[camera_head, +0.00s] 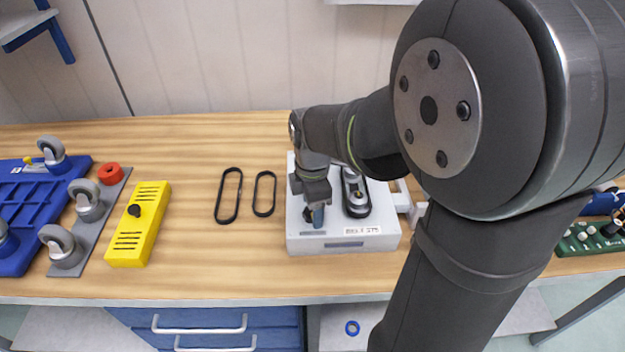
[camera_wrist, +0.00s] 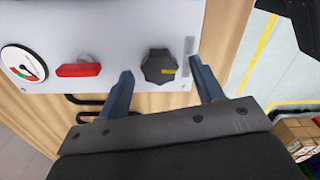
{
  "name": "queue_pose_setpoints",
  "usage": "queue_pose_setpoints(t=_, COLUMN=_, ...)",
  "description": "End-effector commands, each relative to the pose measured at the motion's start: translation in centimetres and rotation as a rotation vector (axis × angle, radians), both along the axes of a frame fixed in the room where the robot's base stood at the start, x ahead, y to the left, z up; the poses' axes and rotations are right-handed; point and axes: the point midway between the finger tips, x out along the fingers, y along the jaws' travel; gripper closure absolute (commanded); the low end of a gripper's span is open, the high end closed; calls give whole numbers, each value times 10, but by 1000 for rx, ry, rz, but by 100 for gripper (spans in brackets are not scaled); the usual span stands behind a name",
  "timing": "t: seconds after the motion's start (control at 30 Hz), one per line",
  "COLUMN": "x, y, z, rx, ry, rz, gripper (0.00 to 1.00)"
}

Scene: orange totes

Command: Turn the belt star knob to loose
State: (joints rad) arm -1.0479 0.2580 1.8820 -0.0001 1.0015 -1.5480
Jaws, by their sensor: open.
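The belt star knob (camera_wrist: 157,66) is black and lobed, with a yellow mark on its right side in the wrist view. It sits on the pale panel of the white belt unit (camera_head: 300,243). My gripper (camera_wrist: 162,69) is open, one finger to each side of the knob in the wrist view; I see no contact, and depth is hard to judge. In the head view my gripper (camera_head: 317,215) points down over the front left of the unit and hides most of the knob. A belt on pulleys (camera_head: 355,192) is to its right.
A red handle (camera_wrist: 78,70) and a round gauge (camera_wrist: 22,62) are left of the knob on the panel. Two loose black belts (camera_head: 229,196) lie left of the unit. A yellow box (camera_head: 138,225) and casters stand farther left. My arm hides the right side.

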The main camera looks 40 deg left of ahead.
Motion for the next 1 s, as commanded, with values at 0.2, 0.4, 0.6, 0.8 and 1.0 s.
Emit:
queue_pose_setpoints(t=0.2, x=1, y=1, z=44, rx=6, ry=-4, rz=0, gripper=39)
queue_pose_setpoints(t=0.4, x=0, y=1, z=94, rx=6, ry=-4, rz=0, gripper=39)
queue_pose_setpoints(t=0.6, x=0, y=0, z=137, rx=4, ry=-3, rz=0, gripper=39)
queue_pose_setpoints(t=0.8, x=0, y=0, z=161, rx=2, ry=-1, rz=1, gripper=39)
queue_pose_setpoints(t=1.0, x=0, y=0, z=167, rx=1, ry=-1, rz=1, gripper=39)
